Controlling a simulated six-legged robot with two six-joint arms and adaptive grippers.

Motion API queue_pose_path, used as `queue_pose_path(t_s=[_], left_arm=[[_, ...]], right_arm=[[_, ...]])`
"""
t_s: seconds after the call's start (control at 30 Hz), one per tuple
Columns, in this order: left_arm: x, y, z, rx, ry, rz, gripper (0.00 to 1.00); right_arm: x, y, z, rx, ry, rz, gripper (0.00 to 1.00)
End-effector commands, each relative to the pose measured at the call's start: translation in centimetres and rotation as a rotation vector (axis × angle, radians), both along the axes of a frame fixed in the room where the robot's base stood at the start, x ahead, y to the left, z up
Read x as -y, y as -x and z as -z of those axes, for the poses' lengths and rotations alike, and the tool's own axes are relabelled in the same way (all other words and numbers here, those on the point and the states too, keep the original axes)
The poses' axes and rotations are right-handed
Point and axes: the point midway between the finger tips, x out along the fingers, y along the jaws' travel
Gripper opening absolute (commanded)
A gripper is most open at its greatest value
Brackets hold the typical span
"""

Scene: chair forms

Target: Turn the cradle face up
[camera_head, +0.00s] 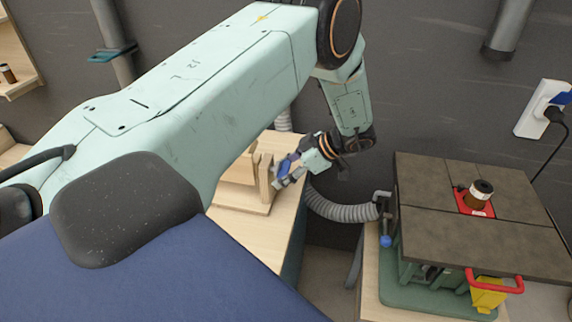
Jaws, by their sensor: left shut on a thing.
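The cradle (265,182) looks like a pale wooden piece with upright boards on a flat wooden base. It stands on a light wooden bench top near the middle of the view, partly hidden behind my left arm. My left gripper (284,174) reaches down from the upper right and is shut on the cradle's right upright board. The fingertips are small here, and the exact contact is hard to see. Which face of the cradle is up cannot be told clearly. My right gripper is not in view.
A machine with a dark flat table (430,188) stands at right, with a red insert, a small jar (479,193) and a yellow part with a red handle (488,290). A grey hose (345,211) runs between bench and machine. A white wall socket (543,108) is at far right.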

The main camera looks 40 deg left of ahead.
Motion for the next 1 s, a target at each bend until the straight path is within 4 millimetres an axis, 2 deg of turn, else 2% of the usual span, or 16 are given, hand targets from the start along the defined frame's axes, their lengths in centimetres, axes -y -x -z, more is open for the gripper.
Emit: queue_pose_path(t_s=[0.87,0.9,1.0], left_arm=[[-0.08,0.07,-0.05,-0.072,0.039,0.003,0.06],[-0.08,0.08,-0.05,-0.072,0.038,0.002,0.66],[-0.06,0.06,-0.03,-0.071,0.038,0.001,0.74]], right_arm=[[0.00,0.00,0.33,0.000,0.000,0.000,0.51],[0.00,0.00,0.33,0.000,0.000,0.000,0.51],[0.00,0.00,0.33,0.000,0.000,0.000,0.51]])
